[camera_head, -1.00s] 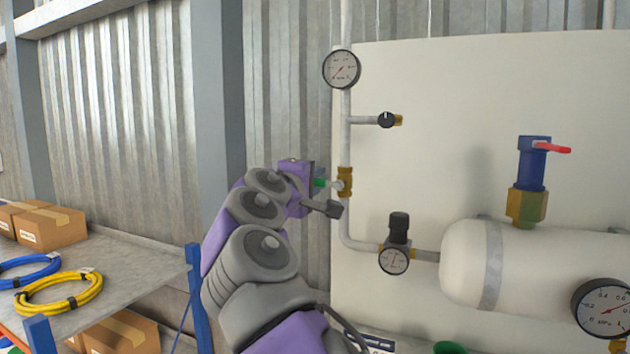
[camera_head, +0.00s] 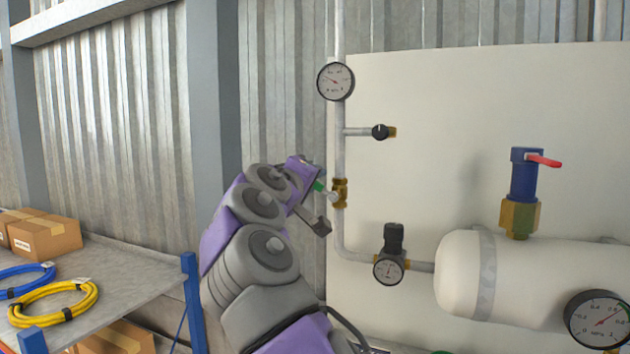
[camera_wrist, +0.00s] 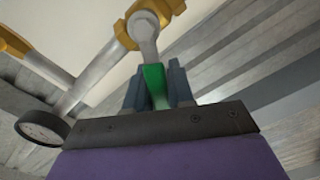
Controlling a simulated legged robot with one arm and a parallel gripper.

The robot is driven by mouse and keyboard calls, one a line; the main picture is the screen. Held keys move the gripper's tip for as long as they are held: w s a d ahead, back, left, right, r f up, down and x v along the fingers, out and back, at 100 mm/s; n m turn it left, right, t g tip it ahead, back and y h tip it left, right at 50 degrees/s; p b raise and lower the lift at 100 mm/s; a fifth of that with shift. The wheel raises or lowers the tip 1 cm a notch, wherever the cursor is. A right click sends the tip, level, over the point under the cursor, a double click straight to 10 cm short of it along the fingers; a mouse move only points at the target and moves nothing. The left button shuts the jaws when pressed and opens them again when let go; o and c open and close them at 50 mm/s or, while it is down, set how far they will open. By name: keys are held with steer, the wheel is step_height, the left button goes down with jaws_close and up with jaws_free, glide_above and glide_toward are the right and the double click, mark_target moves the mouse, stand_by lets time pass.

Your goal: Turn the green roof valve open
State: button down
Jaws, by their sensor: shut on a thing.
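The green valve handle (camera_head: 319,186) sits on a brass valve body (camera_head: 340,193) in the vertical pipe, left of the white panel. In the wrist view the green handle (camera_wrist: 154,86) stands between my two grey-blue fingers, joined to a grey stem (camera_wrist: 146,33) on the brass body (camera_wrist: 124,34). My gripper (camera_head: 312,183) is shut on the handle; it also shows in the wrist view (camera_wrist: 156,74). The handle and gripper are tilted in the head view. The handle's far end is hidden by my gripper.
A round gauge (camera_head: 336,81) and a black-knobbed branch (camera_head: 381,132) are above the valve. A regulator with a gauge (camera_head: 390,262) is below right. A white tank (camera_head: 465,272) carries a blue valve with a red lever (camera_head: 543,160). A shelf (camera_head: 135,270) with coiled hoses stands left.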

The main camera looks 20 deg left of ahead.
steer(key=shift+s+r, duration=0.1)
steer(key=shift+r, duration=0.2)
steer(key=c, duration=1.4)
jaws_free()
steer(key=shift+a, duration=0.1)
steer(key=o, duration=0.3)
steer(key=shift+w+a+f, duration=0.2)
steer(key=shift+w+a, duration=0.05)
steer(key=shift+a, duration=0.1)
steer(key=shift+o, duration=0.2)
steer(key=shift+a+f, duration=0.1)
steer(key=shift+a, duration=0.25)
steer(key=s+a+b, duration=0.1)
steer(key=s+b, duration=0.4)
steer(key=s, duration=1.2)
steer(key=shift+s+a, duration=0.15)
